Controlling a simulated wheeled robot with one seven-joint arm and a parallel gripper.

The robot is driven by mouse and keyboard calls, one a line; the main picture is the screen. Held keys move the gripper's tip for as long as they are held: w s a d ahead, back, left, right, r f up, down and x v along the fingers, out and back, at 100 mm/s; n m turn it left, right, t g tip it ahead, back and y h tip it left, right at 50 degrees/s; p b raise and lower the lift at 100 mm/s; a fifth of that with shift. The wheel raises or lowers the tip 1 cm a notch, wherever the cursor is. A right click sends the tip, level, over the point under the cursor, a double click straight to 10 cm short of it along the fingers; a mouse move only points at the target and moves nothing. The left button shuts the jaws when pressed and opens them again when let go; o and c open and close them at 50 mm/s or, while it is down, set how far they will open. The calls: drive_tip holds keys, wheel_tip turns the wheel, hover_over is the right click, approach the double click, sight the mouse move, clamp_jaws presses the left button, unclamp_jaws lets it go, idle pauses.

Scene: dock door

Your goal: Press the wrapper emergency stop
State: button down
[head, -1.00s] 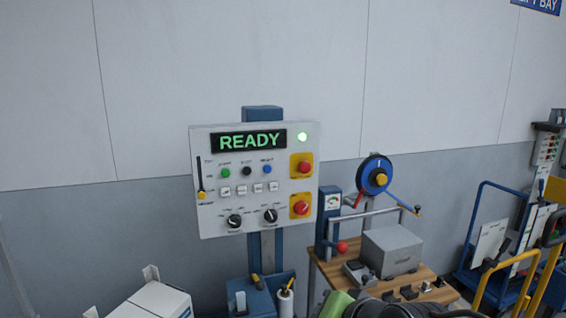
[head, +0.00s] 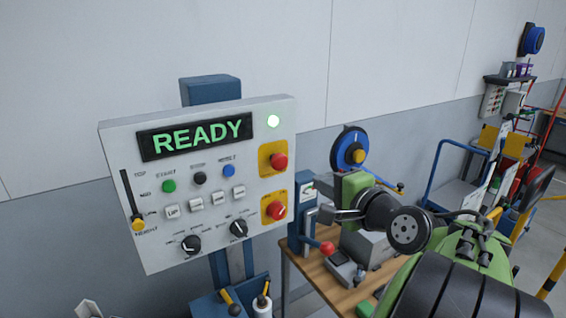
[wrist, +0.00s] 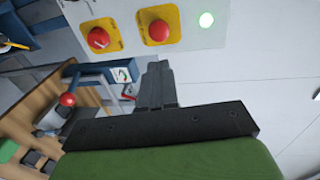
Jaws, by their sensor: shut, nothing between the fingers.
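The wrapper control panel (head: 200,185) is a white tilted board; its display reads READY. On its right side are two red controls on yellow plates. The upper one is a plain red mushroom button (head: 279,161), also in the wrist view (wrist: 158,31). The lower red knob (head: 277,210) bears a white mark, also in the wrist view (wrist: 98,38). My gripper (head: 322,184) is right of the panel, apart from both controls. In the wrist view its dark fingers (wrist: 157,72) are together and empty, pointing toward the upper button.
A wooden bench (head: 345,292) with a grey box, a red ball knob (head: 327,249) and a blue post stands below my gripper. A blue-rimmed wheel (head: 350,150) is behind it. A blue cart (head: 460,190) stands farther right. The space before the panel's face looks clear.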

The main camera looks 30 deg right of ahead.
sight(281, 163)
drive_tip(key=w, duration=0.4)
drive_tip(key=w+f+p, duration=0.1)
drive_tip(key=w, duration=0.4)
drive_tip(key=w+d+f+p, duration=0.1)
drive_tip(key=w, duration=0.4)
drive_tip(key=shift+d+f, duration=0.1)
drive_tip(key=shift+f, duration=0.05)
